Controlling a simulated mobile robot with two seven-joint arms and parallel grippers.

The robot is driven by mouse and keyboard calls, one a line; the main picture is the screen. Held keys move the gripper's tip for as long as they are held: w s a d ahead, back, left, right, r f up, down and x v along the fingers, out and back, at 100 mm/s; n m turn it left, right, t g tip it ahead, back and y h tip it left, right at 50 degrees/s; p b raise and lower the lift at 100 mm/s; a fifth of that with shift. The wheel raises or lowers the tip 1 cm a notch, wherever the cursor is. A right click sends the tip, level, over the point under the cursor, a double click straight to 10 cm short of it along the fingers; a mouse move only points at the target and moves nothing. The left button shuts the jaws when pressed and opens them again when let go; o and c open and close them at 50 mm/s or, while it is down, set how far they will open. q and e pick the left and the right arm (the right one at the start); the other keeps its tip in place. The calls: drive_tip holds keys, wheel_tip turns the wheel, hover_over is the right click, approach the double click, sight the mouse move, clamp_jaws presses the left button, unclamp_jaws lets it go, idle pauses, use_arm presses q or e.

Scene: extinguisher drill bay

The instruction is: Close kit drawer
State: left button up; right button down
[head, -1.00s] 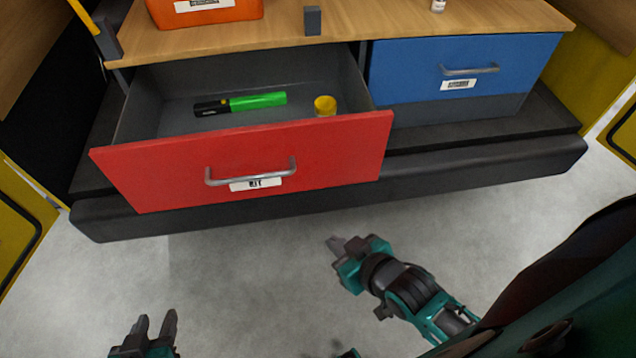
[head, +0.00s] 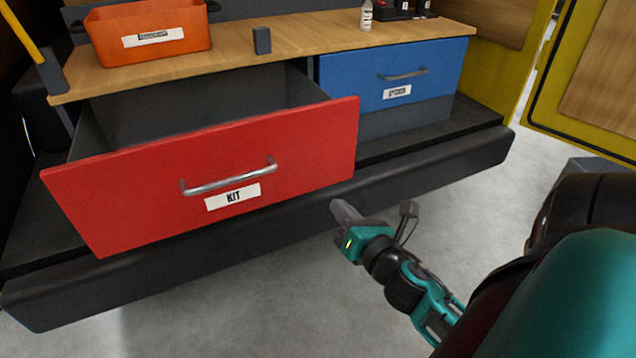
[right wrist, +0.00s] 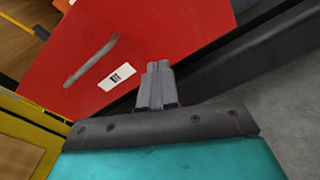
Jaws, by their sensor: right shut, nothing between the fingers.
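The red kit drawer (head: 290,140) stands pulled out below the wooden counter, with a grey bar handle (head: 230,178) and a KIT label on its front. It also shows in the right wrist view (right wrist: 165,40). The drawer's inside is mostly hidden behind its front from this angle. My right gripper (head: 340,208) is shut and empty, in front of and below the drawer's lower right corner, apart from the handle. In the right wrist view its fingers (right wrist: 157,80) are together and point toward the red front. My left gripper is not in view.
A shut blue drawer (head: 350,85) is to the right. An orange bin (head: 150,50), a small grey block (head: 262,41) and a white bottle (head: 366,16) stand on the counter (head: 300,45). A dark bumper ledge (head: 440,165) runs below the drawers. Grey floor lies open in front.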

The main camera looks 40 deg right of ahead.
drive_tip(key=d+n+b, duration=0.1)
drive_tip(key=n, duration=0.4)
approach(311, 159)
drive_tip(key=shift+t+h, duration=0.3)
drive_tip(key=shift+t, duration=0.1)
drive_tip(key=x, duration=0.5)
drive_tip(key=shift+w+f, duration=0.35)
drive_tip(key=shift+w+d, duration=0.15)
drive_tip(key=shift+w, duration=0.4)
